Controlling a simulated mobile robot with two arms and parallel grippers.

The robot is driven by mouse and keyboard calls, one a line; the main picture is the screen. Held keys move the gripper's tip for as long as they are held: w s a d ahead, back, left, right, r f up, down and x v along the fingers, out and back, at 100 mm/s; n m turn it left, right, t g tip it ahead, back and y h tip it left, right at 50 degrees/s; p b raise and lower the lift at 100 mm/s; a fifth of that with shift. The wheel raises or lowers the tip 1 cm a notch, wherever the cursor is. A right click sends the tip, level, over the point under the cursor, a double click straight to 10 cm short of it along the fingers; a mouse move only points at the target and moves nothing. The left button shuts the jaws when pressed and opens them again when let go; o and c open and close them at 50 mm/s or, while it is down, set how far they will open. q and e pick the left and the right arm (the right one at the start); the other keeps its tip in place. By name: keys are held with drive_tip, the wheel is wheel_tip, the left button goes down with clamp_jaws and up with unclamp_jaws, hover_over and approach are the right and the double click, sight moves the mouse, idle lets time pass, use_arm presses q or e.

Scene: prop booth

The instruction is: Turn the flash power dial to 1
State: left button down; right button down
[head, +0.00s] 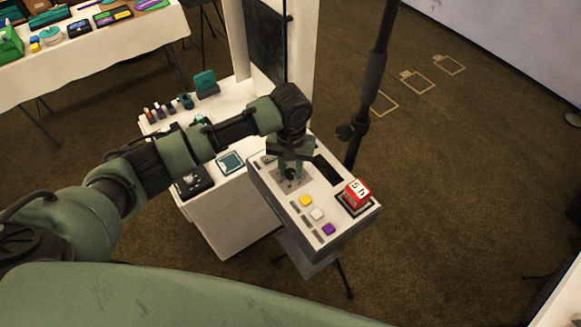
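A light grey control box (328,212) stands on a dark stand in the middle of the head view. My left gripper (290,168) points down over the upper left part of its top, at a grey square plate (291,182). A small dark part shows between or just under the fingertips; it may be the flash power dial, but the gripper hides most of it and any numbers. I cannot tell whether the fingers touch it or how far they are shut. My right gripper is not in view.
The box also carries yellow (306,201), white (317,214) and purple (328,229) buttons and a red block (356,194) with numbers. A white cabinet (228,215) with small items stands left of it. A dark pole (371,85) rises behind. Open carpet lies right.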

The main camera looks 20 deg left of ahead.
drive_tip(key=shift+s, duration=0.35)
